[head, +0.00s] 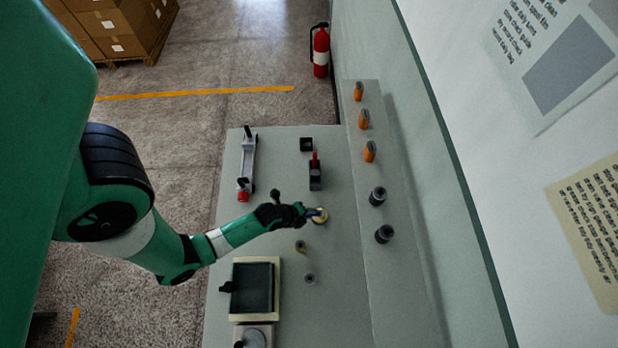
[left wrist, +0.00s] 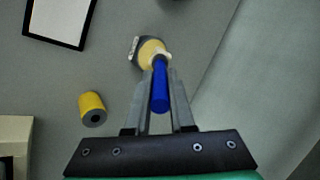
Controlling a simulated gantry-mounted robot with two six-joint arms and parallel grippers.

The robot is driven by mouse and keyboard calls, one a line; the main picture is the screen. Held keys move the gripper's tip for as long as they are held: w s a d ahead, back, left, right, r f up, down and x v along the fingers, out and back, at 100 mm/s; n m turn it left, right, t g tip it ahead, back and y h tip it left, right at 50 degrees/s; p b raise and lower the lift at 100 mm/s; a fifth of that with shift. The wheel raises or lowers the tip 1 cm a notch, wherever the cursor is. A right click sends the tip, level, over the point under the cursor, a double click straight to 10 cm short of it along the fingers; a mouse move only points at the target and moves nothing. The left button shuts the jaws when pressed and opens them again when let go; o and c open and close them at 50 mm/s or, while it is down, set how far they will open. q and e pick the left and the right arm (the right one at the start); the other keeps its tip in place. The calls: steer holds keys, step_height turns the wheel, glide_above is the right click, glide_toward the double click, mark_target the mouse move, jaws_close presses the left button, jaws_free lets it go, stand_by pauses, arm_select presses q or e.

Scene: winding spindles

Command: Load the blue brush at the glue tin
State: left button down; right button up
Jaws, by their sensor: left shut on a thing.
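My left gripper (head: 303,213) is shut on the blue brush (left wrist: 160,88), whose blue handle shows between the two fingers in the left wrist view. The glue tin (head: 319,216) is a small round tin with a yellowish top, right at the fingertips in the head view. In the left wrist view the tin (left wrist: 150,50) lies just beyond the brush's pale front end, and the two overlap. I cannot tell whether the bristles touch the glue, as the brush tip is hard to make out. My right gripper is not in view.
A yellow spool (left wrist: 92,108) stands close by, with a small grey piece (head: 310,279) nearby. A dark tray (head: 277,290) lies nearer. A red-handled tool in a dark holder (head: 315,183) stands beyond the tin. Orange and dark spools (head: 377,196) line the raised shelf on the right.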

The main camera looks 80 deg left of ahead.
arm_select(q)
steer(key=shift+s, duration=0.1)
step_height(320, 180, up, 7)
steer(key=p, duration=0.7)
stand_by(0.4)
steer(key=shift+r, duration=0.25)
